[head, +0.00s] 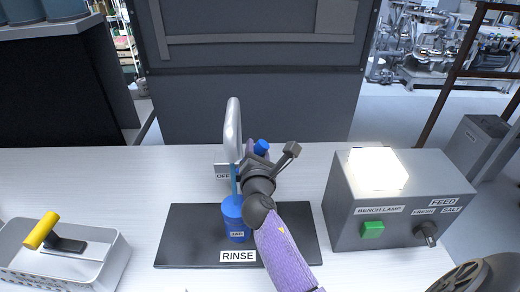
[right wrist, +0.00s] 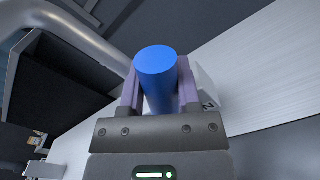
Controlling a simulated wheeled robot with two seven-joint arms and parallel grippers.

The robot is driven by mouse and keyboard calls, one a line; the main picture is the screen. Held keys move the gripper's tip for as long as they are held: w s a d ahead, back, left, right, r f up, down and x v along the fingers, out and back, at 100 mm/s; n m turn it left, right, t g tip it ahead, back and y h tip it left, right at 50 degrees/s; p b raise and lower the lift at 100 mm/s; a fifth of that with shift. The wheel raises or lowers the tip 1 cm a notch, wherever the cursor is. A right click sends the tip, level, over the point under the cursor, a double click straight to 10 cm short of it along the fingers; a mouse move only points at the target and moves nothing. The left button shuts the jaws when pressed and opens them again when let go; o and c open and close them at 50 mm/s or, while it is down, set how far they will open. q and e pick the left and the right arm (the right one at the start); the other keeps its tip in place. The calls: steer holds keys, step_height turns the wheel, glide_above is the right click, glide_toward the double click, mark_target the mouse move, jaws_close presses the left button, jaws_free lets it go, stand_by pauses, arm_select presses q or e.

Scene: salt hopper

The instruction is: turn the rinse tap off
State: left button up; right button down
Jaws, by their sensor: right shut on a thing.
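The rinse tap's pale curved spout (head: 233,125) stands at the back of the table, and it also shows in the right wrist view (right wrist: 85,35). Its blue handle (head: 262,146) is a round blue cylinder in the right wrist view (right wrist: 157,70). My right gripper (right wrist: 158,84) is shut on this handle, with a purple finger on each side. In the head view my right gripper (head: 254,153) hides the handle's base. An "OFF" label (head: 222,176) is beside the tap. A thin blue stream (head: 234,181) runs from the spout down to a blue cup (head: 232,212). My left gripper is out of view.
The cup stands on a dark mat (head: 185,240) labelled "RINSE". A grey lamp box (head: 345,195) with a green switch (head: 373,230) and a feed knob (head: 427,234) is at right. A perforated basket (head: 70,270) with a yellow-handled tool (head: 43,231) is at left.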

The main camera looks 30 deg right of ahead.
steer(key=a+r+n+p, duration=0.1)
steer(key=n, duration=0.1)
steer(key=w+a+r+n+p, duration=0.1)
steer(key=shift+w+n+p, duration=0.15)
steer(key=shift+n+p, duration=0.15)
steer(key=shift+n, duration=0.1)
steer(key=shift+w+a+f+n, duration=0.2)
steer(key=shift+a+n, duration=0.15)
steer(key=shift+n, duration=0.15)
steer(key=shift+f, duration=0.1)
steer(key=shift+c, duration=1.6)
jaws_free()
steer(key=shift+s, duration=0.1)
steer(key=shift+s+a, duration=0.3)
steer(key=p+v, duration=0.1)
steer(key=v, duration=0.7)
steer(key=shift+s+a, duration=0.25)
steer(key=shift+s, duration=0.15)
